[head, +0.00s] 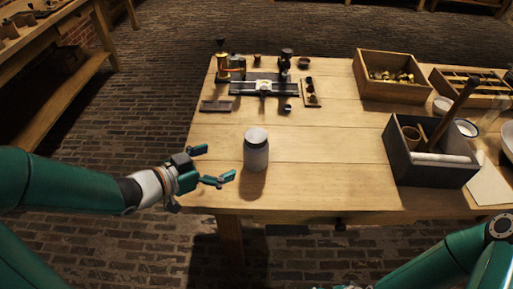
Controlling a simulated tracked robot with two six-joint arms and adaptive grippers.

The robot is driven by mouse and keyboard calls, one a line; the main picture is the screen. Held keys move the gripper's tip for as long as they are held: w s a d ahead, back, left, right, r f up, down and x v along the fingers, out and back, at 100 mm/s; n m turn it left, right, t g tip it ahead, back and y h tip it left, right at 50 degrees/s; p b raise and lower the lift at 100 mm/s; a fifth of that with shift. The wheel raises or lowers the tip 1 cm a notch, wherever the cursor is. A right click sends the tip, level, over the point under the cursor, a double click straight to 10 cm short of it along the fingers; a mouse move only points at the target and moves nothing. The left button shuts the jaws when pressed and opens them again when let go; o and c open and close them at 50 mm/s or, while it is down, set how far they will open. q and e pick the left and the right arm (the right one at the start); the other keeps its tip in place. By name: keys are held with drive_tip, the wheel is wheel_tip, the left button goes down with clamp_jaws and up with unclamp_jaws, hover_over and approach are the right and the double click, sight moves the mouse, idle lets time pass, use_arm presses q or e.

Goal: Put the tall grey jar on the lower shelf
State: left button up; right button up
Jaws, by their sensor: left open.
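My left gripper (222,166) is open and empty just left of the jar. Its two fingers point toward the jar, and I see a gap between the fingertips and the jar. My right arm comes in at the lower right, but its gripper is not clearly seen. A wooden bench with a lower shelf (68,97) stands at the upper left, across the floor from the table.
A dark instrument (262,86) with brass parts stands behind the jar. A wooden box of brass pieces (388,92) and a dark open-topped box (408,168) with a brush-like handle are to the right. The table around the jar is clear.

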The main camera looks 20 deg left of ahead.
sight(247, 150)
use_arm(q)
drive_tip(key=b+x, duration=0.1)
drive_tip(key=x, duration=0.7)
drive_tip(key=shift+x, duration=3)
drive_tip(key=shift+a, duration=0.15)
drive_tip(key=c, duration=1.5)
